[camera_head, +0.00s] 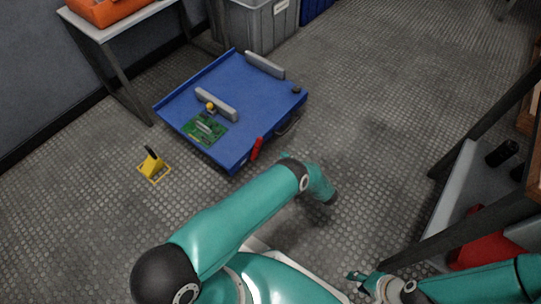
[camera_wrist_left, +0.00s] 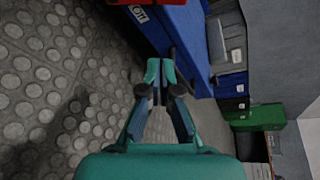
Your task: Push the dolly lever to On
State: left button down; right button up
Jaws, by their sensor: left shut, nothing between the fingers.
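The blue dolly (camera_head: 232,85) stands on the floor with its red lever (camera_head: 257,147) at its near right edge. In the left wrist view, part of the red lever (camera_wrist_left: 132,2) shows at the top edge, beside a white lettered label (camera_wrist_left: 139,13) on the dolly's blue side (camera_wrist_left: 187,30). My left gripper (camera_wrist_left: 161,72) is shut and empty, pointing towards the dolly, apart from the lever. In the head view it is mostly hidden behind my left arm. My right gripper (camera_head: 356,277) is at the bottom, away from the dolly; its opening is unclear.
The dolly carries a green circuit board (camera_head: 205,128) and grey bars. A yellow block with a black handle (camera_head: 154,164) stands on the floor at left. A grey bin (camera_head: 262,25) is behind, a table (camera_head: 103,31) at upper left, a rack (camera_head: 455,195) at right. Floor right of the dolly is clear.

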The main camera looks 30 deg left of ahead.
pick_arm(q)
jog(key=shift+w+d+r+t+y, duration=0.15)
jog(key=shift+w+r+t+y, duration=0.1)
jog(key=shift+w+t+y, duration=0.2)
pick_arm(e)
jog(key=shift+f, duration=0.6)
